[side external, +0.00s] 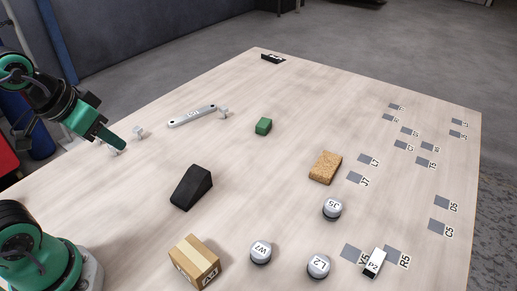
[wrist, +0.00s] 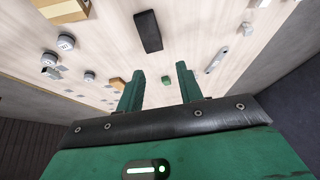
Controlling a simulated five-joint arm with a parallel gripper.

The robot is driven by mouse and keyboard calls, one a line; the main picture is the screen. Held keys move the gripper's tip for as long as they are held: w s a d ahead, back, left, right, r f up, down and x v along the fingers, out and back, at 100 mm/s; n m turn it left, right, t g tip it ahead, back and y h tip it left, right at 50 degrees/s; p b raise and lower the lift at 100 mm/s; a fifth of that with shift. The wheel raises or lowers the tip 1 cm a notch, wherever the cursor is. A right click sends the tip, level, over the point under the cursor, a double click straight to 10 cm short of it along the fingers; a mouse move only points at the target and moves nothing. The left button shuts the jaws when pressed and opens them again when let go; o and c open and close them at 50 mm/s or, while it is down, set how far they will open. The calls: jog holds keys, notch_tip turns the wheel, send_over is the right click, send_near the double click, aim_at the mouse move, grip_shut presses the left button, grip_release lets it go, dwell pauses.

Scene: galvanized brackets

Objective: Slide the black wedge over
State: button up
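The black wedge (side external: 191,187) sits on the table in the side view, its slope facing up. In the wrist view the wedge (wrist: 148,32) lies near the top centre, beyond my fingertips. My gripper (side external: 119,146) is above the table's left side, left of the wedge and apart from it. In the wrist view my gripper (wrist: 160,70) has its two green fingers spread with nothing between them.
A cardboard box (side external: 194,263) stands in front of the wedge. Round knobs, including one marked W7 (side external: 261,251), a cork block (side external: 325,167), a green block (side external: 263,126) and a grey bar (side external: 192,116) lie around. Bare table lies right of the wedge.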

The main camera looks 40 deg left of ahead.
jog(key=o, duration=1)
jog(key=shift+w, duration=0.1)
jog(key=shift+c, duration=0.2)
jog(key=g, duration=0.5)
send_over(192, 179)
jog(key=f, duration=1.5)
jog(key=shift+s+a, duration=0.15)
jog(key=shift+s, duration=0.1)
jog(key=shift+w+f+g, duration=0.25)
jog(key=shift+f+g, duration=0.05)
jog(key=shift+f, duration=0.4)
jog(key=shift+f, duration=0.1)
jog(key=shift+f, duration=3.8)
